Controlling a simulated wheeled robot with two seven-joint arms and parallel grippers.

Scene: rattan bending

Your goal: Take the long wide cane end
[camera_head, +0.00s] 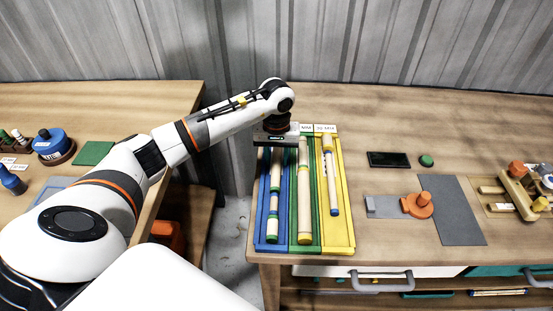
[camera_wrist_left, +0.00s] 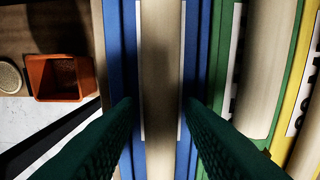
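A tray (camera_head: 351,246) with blue, green and yellow lanes holds three pale canes. One cane (camera_head: 274,200) with dark bands lies in the blue lane, the longest-looking cane (camera_head: 304,200) in the green lane, and a blue-ended cane (camera_head: 331,180) in the yellow lane. My left gripper (camera_head: 276,142) is over the far end of the blue lane. In the left wrist view its dark green fingers (camera_wrist_left: 162,110) are open, one either side of the blue-lane cane (camera_wrist_left: 162,65). Contact with it is not clear. My right gripper is not in view.
Right of the tray are a dark flat device (camera_head: 388,159), a grey mat (camera_head: 451,210), an orange clamp-like piece (camera_head: 418,205) and a wooden fixture (camera_head: 522,190). A gap separates the left table (camera_head: 112,112) from this one. An orange bin (camera_wrist_left: 62,78) sits low in it.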

